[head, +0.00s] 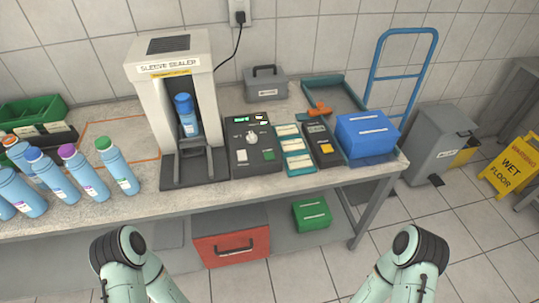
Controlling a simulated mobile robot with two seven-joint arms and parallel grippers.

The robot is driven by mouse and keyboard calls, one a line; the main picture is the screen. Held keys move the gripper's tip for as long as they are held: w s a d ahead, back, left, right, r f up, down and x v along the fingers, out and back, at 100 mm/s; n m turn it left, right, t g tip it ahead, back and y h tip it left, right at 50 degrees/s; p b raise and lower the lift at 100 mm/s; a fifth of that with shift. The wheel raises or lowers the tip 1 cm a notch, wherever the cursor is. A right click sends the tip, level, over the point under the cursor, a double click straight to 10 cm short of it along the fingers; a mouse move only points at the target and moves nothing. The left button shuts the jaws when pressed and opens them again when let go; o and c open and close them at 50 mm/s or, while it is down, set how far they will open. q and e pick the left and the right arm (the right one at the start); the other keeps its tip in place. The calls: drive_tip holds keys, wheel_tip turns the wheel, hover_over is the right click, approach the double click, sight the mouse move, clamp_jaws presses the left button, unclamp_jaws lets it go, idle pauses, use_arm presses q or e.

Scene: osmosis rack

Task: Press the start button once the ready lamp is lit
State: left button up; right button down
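The sleeve sealer (146,95) is a tall white frame on the bench, with a blue-capped bottle (187,116) standing in its opening. A dark control box (251,170) stands just right of it. The box has a lit green display (241,119), a pale knob (252,138), a pale button (242,156) and a green button (268,154). A small reddish spot shows near its top right corner; I cannot read the labels or tell which is the ready lamp. Only my two arms show at the bottom edge; both grippers are out of view.
Several blue bottles (83,172) stand at the bench's left. Right of the control box are a teal rack (294,150), a smaller dark device (322,145) and a blue box (367,134). A red drawer box (231,245) and green box (311,214) sit below.

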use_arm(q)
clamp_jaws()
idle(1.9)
